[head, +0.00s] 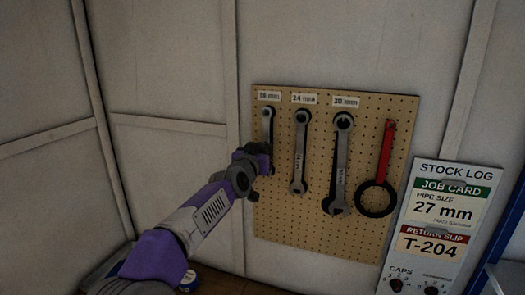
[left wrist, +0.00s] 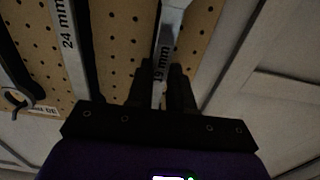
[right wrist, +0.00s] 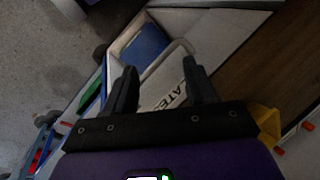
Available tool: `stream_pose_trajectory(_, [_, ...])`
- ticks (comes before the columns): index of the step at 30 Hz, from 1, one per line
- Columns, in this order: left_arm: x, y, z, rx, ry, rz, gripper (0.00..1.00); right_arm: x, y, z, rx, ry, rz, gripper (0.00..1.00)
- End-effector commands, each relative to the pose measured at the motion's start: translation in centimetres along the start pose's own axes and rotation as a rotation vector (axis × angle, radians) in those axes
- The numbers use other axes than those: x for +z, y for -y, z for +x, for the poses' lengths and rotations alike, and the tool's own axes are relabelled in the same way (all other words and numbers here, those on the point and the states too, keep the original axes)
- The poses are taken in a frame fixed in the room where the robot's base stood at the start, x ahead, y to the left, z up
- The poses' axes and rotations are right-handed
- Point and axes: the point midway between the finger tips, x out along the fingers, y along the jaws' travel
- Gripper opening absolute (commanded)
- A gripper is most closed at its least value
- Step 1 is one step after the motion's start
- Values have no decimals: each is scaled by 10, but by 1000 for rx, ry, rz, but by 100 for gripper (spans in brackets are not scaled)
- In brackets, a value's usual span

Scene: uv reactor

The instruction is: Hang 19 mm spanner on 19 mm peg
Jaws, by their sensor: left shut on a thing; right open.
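The 19 mm spanner (head: 268,126) is upright against the pegboard (head: 320,225), below the leftmost label (head: 269,96). Its ring end is at the top, by the 19 mm peg place. I cannot tell whether the ring is around the peg. My left gripper (head: 258,160) is shut on the spanner's lower part. In the left wrist view the fingers (left wrist: 160,78) close on the spanner's shank (left wrist: 166,38), which is marked "19 mm". My right gripper (right wrist: 160,76) is open and empty, above a tray with a blue thing; it is outside the head view.
The 24 mm spanner (head: 299,155) and the 30 mm spanner (head: 340,165) hang just right of my left gripper. A red-handled ring tool (head: 386,155) hangs further right. A stock log board (head: 440,220) stands at the right. The wall left of the pegboard is clear.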

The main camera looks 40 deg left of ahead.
Motion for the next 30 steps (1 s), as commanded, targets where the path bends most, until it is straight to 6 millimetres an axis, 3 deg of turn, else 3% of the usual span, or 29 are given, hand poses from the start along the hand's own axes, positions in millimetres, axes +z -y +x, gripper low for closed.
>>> stream_pose_trajectory(5, [-1, 0, 0, 0, -2, 0, 0, 0, 0, 0, 0, 0, 0, 56])
stream_pose_trajectory(6, [-1, 0, 0, 0, -2, 0, 23, 0, 0, 0, 0, 0, 0, 56])
stream_pose_trajectory(12, [-1, 0, 0, 0, -1, 0, 51, 0, 0, 0, 0, 0, 0, 56])
stream_pose_trajectory(22, [0, 0, -4, 0, 0, 0, 51, 0, 0, 1, 0, 0, 0, 56])
stream_pose_trajectory(30, [0, 0, -41, 0, -3, 0, 51, 0, -4, 10, 0, 0, 0, 56])
